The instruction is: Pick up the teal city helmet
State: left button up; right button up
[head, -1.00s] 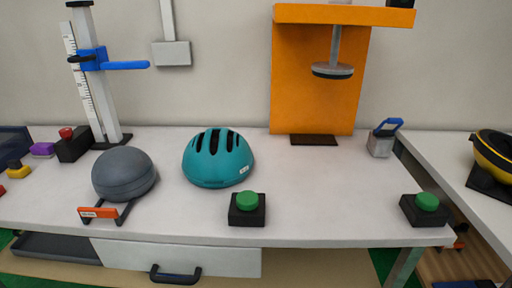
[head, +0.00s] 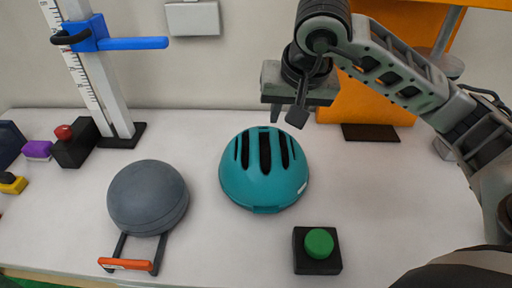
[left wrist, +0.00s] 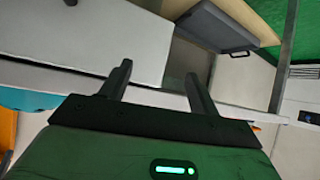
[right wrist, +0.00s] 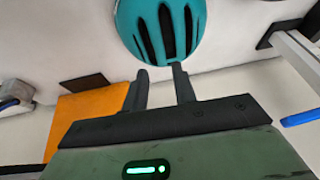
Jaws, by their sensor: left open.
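The teal city helmet (head: 264,180) sits on the white table with its dark vents facing up. It also shows in the right wrist view (right wrist: 160,28), just beyond the fingertips. My right gripper (head: 287,122) is above and behind the helmet, pointing down, apart from it. In the right wrist view its two fingers (right wrist: 158,72) stand apart with nothing between them. My left gripper is outside the head view. In the left wrist view its fingers (left wrist: 157,70) are wide apart and empty, and a bit of teal (left wrist: 25,99) shows at the left edge.
A black box with a green button (head: 318,246) is in front. A post with a blue arm (head: 120,43) stands at the back left. An orange panel (head: 363,97) is behind my right arm.

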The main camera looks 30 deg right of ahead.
send_near(275, 144)
jog(key=x, duration=0.5)
jog(key=shift+s+a+f, duration=0.15)
jog(key=shift+s+f, duration=0.05)
jog(key=shift+f, duration=0.15)
jog(key=shift+p+x, duration=0.85)
jog(key=shift+x, duration=1.9)
jog(key=shift+w+r, duration=0.1)
jog(key=shift+w, duration=0.05)
grip_shut()
